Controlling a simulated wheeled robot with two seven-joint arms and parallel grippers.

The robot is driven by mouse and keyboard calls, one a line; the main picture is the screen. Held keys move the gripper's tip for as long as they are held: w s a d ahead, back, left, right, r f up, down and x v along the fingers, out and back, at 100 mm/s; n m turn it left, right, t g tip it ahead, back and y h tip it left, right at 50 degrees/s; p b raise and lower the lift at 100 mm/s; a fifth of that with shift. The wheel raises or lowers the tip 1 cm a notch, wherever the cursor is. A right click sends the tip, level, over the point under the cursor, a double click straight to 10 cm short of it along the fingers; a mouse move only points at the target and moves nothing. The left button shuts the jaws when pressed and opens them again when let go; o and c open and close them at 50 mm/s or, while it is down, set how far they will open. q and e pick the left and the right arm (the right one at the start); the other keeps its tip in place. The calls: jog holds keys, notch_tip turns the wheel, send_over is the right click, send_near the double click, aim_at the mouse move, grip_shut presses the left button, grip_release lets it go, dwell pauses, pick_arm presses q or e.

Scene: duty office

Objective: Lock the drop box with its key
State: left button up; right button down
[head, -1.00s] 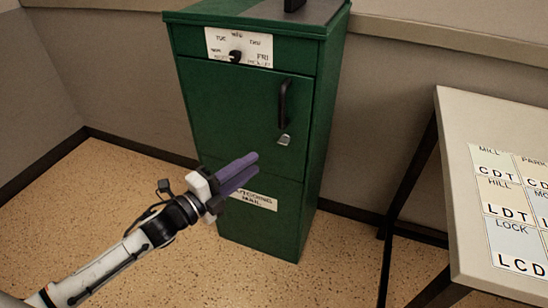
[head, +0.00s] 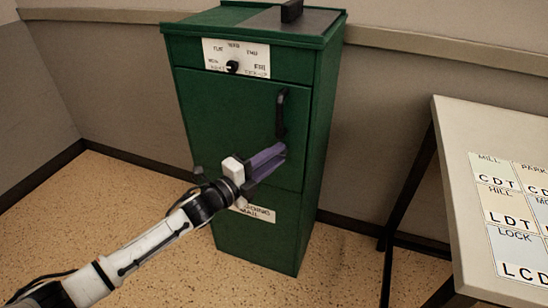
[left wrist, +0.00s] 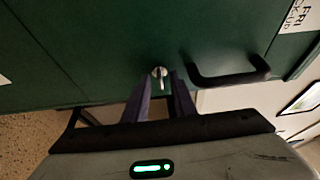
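The green drop box (head: 235,115) stands against the wall with its door closed. In the left wrist view a small silver key (left wrist: 160,76) sits in the round lock on the door, beside the black handle (left wrist: 228,77). My left gripper (head: 279,156) is at the door just below the handle, and its purple fingers hide the key in the head view. In the left wrist view the gripper (left wrist: 161,86) is open, with one finger on each side of the key. I cannot tell whether either finger touches it. My right gripper is in neither view.
A dial (head: 233,67) with day labels is on the upper front of the box. A mail label (head: 256,213) is on the lower front. A table (head: 447,125) with lettered cards (head: 516,245) stands to the right. The speckled floor (head: 110,215) at the left is clear.

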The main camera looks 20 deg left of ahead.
pick_arm(q)
grip_shut()
